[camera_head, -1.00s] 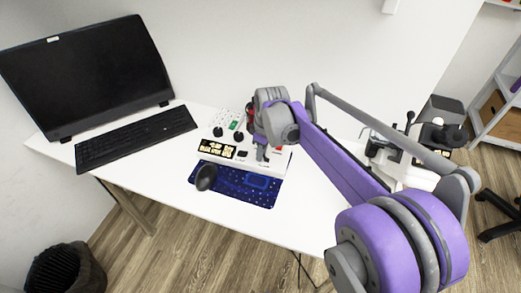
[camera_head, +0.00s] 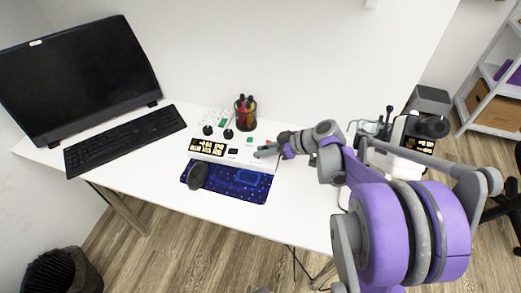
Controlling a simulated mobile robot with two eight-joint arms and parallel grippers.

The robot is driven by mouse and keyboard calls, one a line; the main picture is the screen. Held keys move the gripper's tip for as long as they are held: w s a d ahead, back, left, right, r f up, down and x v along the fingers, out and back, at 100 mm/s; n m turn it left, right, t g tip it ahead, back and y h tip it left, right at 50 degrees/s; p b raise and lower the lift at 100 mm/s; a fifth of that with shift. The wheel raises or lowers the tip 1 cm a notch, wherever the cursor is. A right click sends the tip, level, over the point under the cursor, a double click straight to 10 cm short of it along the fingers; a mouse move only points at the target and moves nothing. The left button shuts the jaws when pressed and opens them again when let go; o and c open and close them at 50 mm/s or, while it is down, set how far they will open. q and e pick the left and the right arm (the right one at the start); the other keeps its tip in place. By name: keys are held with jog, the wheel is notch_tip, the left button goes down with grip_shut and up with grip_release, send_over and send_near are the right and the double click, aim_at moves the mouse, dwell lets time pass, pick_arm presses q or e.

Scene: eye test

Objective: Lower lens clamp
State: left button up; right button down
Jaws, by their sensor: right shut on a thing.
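My right gripper (camera_head: 266,152) reaches over the right end of a white control console (camera_head: 226,157) on the desk. It is shut on a small control there, mostly hidden by the fingers, so its exact shape cannot be told. The console has dark knobs, coloured buttons and black-and-yellow panels. A white and black eye-test instrument (camera_head: 400,158) stands at the right, partly hidden behind my right arm. I cannot make out a lens clamp. My left gripper is not in view.
A black monitor (camera_head: 80,80) and keyboard (camera_head: 125,140) fill the desk's left. A pen cup (camera_head: 246,113) stands behind the console. A mouse (camera_head: 197,176) lies on a blue mat (camera_head: 237,184) in front. A bin (camera_head: 62,277) and shelf (camera_head: 490,110) stand beyond the desk.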

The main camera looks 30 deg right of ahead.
aim_at(264, 147)
jog(key=shift+s+f+t+y, duration=0.1)
jog(key=shift+f+t+y, duration=0.05)
jog(key=shift+t+y, duration=0.15)
dwell(0.4)
jog(key=c, duration=0.8)
grip_release()
notch_tip(264, 147, up, 10)
jog(key=shift+r+p, duration=0.1)
jog(key=shift+p, duration=1)
